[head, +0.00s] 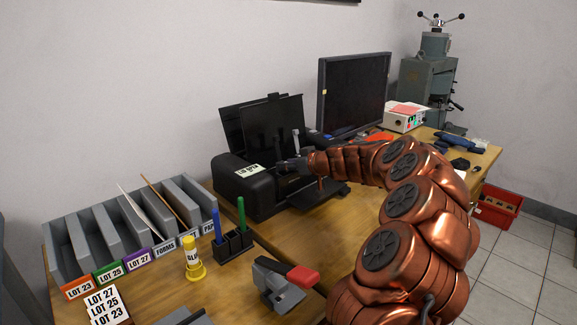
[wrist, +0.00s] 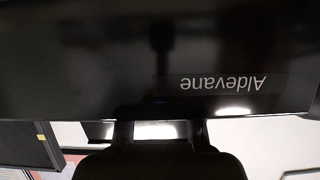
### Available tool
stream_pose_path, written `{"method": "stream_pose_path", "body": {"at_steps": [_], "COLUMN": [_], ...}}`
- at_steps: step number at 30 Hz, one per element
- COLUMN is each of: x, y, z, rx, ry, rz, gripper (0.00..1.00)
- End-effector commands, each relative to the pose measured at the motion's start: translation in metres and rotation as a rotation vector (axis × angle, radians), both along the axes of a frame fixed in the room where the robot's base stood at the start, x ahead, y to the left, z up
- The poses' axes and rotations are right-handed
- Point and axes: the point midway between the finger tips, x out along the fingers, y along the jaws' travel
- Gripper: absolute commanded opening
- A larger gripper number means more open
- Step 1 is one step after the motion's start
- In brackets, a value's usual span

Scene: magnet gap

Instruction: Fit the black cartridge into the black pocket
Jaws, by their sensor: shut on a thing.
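The black printer (head: 252,188) stands on the desk with its lid (head: 262,122) raised. My gripper (head: 290,163) reaches from the right into the printer's top opening, below the raised lid. In the wrist view, my gripper (wrist: 160,132) is at the bottom edge, in front of a glossy black panel (wrist: 100,60) with upside-down "Aldevane" lettering. My gripper is shut on a dark thing that appears to be the black cartridge, mostly hidden and hard to tell from the dark parts around it. The black pocket cannot be made out in either view.
A monitor (head: 353,92) stands close behind my arm, right of the printer. A grey lot sorter (head: 70,248), a pen holder (head: 233,245), a glue bottle (head: 193,262) and a red-handled grey device (head: 278,287) stand in front and left. A red bin (head: 497,210) is at the right.

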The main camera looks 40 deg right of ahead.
Motion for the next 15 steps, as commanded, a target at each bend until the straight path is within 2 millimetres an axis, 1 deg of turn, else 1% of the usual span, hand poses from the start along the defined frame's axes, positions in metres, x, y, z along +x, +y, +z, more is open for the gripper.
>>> {"method": "stream_pose_path", "body": {"at_steps": [11,12,15], "x": [-0.0002,-0.0003,-0.0004], "y": [0.0003,0.0003,0.0002], "z": [-0.0085,-0.0081,-0.009], "rx": [0.0,0.0,0.0], "ry": [0.002,0.003,0.004], "rz": [0.001,0.001,0.002], "gripper": [0.0,0.32,0.43]}}
